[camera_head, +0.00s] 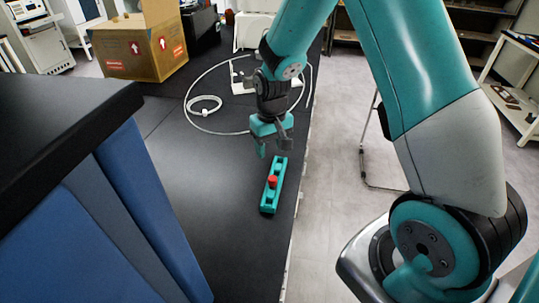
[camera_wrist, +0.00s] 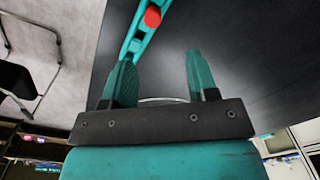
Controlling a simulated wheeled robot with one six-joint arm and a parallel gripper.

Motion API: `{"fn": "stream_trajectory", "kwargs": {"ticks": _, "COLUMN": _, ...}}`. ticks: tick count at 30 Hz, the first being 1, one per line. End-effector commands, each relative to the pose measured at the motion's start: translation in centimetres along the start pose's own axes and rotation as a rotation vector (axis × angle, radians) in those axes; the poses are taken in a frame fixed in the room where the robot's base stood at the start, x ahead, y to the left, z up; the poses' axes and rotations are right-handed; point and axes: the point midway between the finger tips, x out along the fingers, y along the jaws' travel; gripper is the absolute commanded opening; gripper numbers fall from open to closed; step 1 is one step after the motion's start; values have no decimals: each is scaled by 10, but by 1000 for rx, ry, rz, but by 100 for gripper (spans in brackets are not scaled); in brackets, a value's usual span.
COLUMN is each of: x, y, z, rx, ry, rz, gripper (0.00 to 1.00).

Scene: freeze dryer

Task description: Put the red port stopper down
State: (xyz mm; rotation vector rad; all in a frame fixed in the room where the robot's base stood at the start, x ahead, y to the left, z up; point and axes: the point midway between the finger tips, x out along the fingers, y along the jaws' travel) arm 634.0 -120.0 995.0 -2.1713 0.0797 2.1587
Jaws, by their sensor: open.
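The red port stopper (camera_head: 272,181) sits upright on a narrow teal holder (camera_head: 267,205) that lies on the black bench top. In the wrist view the stopper (camera_wrist: 153,17) shows as a red round top near the upper edge, with part of the teal holder (camera_wrist: 131,42) around it. My gripper (camera_head: 272,146) is above the bench, just beyond the stopper in the head view. In the wrist view its two teal fingers (camera_wrist: 158,75) are spread apart with nothing between them. The stopper is apart from the fingers.
A white cable (camera_head: 205,105) lies coiled on the black bench (camera_head: 190,200) behind my gripper. A cardboard box (camera_head: 150,45) stands at the back left. A blue cabinet with a black top (camera_head: 60,120) fills the left foreground. The bench left of the holder is clear; its right edge is close.

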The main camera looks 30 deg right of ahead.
Motion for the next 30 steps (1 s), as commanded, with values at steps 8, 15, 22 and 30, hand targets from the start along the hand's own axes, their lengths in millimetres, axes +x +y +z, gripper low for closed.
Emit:
{"fn": "stream_trajectory", "kwargs": {"ticks": 8, "x": -121, "y": -96, "z": 88, "rx": -298, "ry": 59, "rz": -178, "gripper": 53}}
{"fn": "stream_trajectory", "kwargs": {"ticks": 15, "x": -182, "y": -140, "z": 203, "rx": -591, "ry": 80, "rz": -306, "gripper": 53}}
{"fn": "stream_trajectory", "kwargs": {"ticks": 22, "x": -194, "y": -147, "z": 247, "rx": -702, "ry": 83, "rz": -343, "gripper": 53}}
{"fn": "stream_trajectory", "kwargs": {"ticks": 30, "x": -195, "y": -147, "z": 247, "rx": -704, "ry": 83, "rz": -344, "gripper": 53}}
